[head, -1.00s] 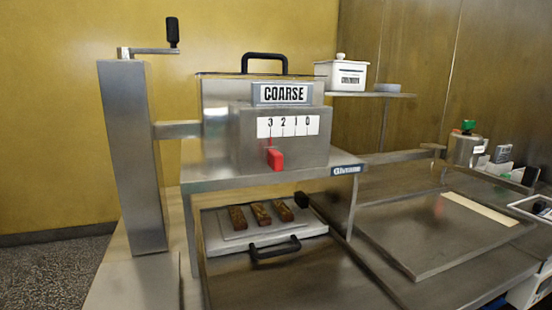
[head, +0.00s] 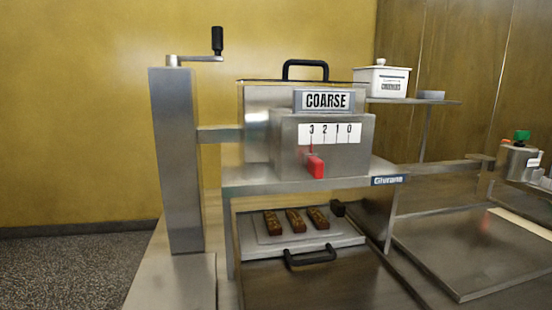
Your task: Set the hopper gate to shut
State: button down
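The hopper (head: 258,122) is a steel box with a black top handle and a sign reading COARSE (head: 327,101). On its front box, a white scale (head: 330,133) reads 3, 2, 1, 0 from left to right. The red gate knob (head: 316,167) sits below the scale, near the 3 at its left end. A thin red pointer rises from it towards the 3. My gripper is not in view.
Below the hopper, a tray (head: 340,240) with a black handle holds 3 brown bars. A steel post (head: 176,160) with a crank stands at left. A white lidded pot (head: 382,82) sits on a shelf at right. Bare floor shows at lower left.

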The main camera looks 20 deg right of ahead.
aim_at(315, 167)
jog(key=k+l+z, duration=0.1)
jog(key=k+l, duration=0.2)
jog(key=k, duration=0.15)
jog(key=k+l, duration=0.3)
jog(key=k, duration=0.15)
jog(key=j+z, duration=0.05)
